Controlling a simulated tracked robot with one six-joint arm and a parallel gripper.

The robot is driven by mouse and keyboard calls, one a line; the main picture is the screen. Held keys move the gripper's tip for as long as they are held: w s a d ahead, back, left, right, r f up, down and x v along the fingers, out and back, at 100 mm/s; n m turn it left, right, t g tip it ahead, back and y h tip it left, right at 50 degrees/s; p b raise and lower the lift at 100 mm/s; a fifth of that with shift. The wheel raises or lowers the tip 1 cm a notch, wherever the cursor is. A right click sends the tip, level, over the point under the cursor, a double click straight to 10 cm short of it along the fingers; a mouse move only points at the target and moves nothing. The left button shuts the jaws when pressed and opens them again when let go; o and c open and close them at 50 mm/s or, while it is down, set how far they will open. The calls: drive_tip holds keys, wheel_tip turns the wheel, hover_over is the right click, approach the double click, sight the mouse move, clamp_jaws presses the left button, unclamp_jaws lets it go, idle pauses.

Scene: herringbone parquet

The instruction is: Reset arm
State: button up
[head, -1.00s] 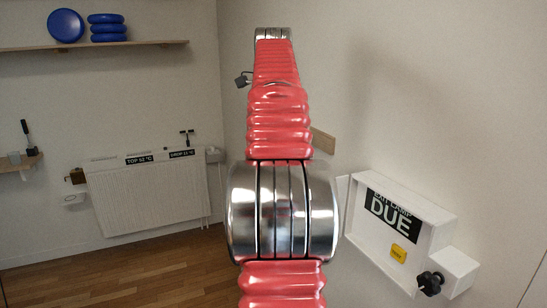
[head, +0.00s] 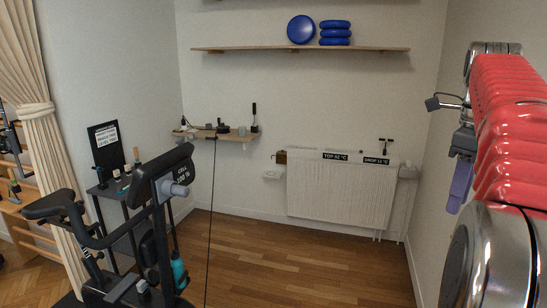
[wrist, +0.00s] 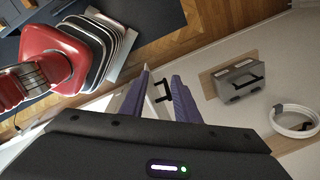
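My red ribbed arm (head: 510,120) rises along the right edge of the head view, with a shiny metal joint at the bottom. My gripper (head: 458,200) hangs from its upper end, with a purple finger pointing down. In the wrist view my gripper (wrist: 161,78) shows two purple fingers apart, with a gap and nothing held between them. My red arm and base fill the upper left of that view.
An exercise bike (head: 150,210) stands at the left. A white radiator (head: 340,190) hangs on the back wall, below a shelf (head: 260,49) with blue discs. The wrist view shows a grey case (wrist: 238,82) and a white coil (wrist: 294,120). Middle floor is clear.

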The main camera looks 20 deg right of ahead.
drive_tip(key=w+a+f+n+t, duration=0.15)
drive_tip(key=a+f+n, duration=0.25)
drive_tip(key=a+n, duration=0.55)
drive_tip(key=w+a+f+n+t, duration=0.1)
drive_tip(key=w+a+f+n, duration=0.15)
drive_tip(key=a+n, duration=0.65)
drive_tip(key=s+a+f+n+t, duration=0.1)
drive_tip(key=s+a+f+n, duration=0.3)
drive_tip(key=a, duration=0.5)
drive_tip(key=s+a+f+n+t, duration=0.1)
drive_tip(key=s+a+f+n, duration=0.3)
drive_tip(key=a+f+n, duration=0.5)
drive_tip(key=shift+a+f+y, duration=0.3)
drive_tip(key=shift+a+f, duration=0.15)
drive_tip(key=shift+f, duration=0.35)
drive_tip(key=shift+t, duration=0.25)
